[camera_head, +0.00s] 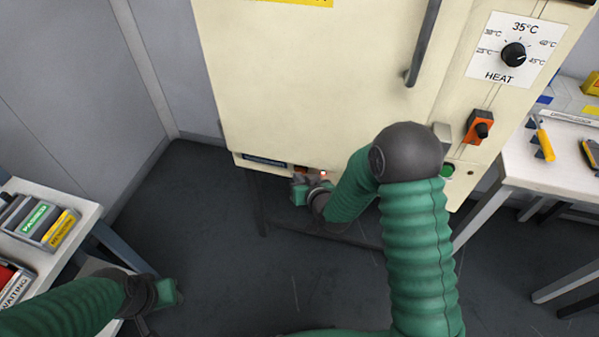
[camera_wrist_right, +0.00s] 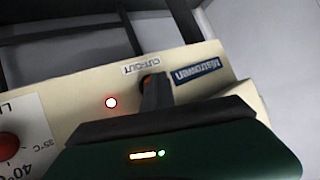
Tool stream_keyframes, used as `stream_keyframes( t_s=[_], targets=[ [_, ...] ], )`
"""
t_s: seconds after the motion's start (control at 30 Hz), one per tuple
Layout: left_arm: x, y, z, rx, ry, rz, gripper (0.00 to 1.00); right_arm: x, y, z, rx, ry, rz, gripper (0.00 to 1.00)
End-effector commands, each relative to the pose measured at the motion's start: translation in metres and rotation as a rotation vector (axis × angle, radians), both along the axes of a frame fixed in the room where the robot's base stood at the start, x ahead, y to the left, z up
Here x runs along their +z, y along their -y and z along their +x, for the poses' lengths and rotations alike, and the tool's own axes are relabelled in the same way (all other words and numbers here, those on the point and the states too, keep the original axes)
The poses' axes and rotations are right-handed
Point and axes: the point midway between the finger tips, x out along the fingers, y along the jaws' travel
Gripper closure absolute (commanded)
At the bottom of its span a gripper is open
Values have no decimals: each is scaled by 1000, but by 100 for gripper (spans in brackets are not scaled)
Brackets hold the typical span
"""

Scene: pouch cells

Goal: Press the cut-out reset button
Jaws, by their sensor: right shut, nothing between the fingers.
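The cut-out reset button (camera_wrist_right: 148,80) shows in the right wrist view as a small orange-brown patch under the "CUT-OUT" label (camera_wrist_right: 142,66), mostly hidden behind my fingers. My right gripper (camera_wrist_right: 155,92) is shut and empty, its fingertips right at the button; I cannot tell whether they touch or press it. A lit red lamp (camera_wrist_right: 111,102) is left of the fingers. In the head view the right gripper (camera_head: 303,186) is at the cabinet's lower edge, beside the glowing lamp (camera_head: 323,173). My left gripper (camera_head: 168,292) is low at the left, away from the cabinet; its fingers are unclear.
The cream cabinet (camera_head: 310,80) has a heat knob (camera_head: 514,54), an orange switch (camera_head: 480,129), a green button (camera_head: 447,170) and a dark handle (camera_head: 424,45). Tables stand left (camera_head: 82,215) and right (camera_head: 540,170). The floor between is clear.

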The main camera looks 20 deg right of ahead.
Motion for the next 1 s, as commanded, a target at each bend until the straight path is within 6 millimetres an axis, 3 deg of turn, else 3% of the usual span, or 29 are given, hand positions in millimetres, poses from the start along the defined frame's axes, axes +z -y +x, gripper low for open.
stream_keyframes(
  t_s=[0.47,1.0],
  targets=[
    [0,0,0,0,0,0,64,1,2,2,0,2,0,100],
    [1,0,0,0,0,0,64,1,-9,-13,-1,2,-1,100]
  ],
)
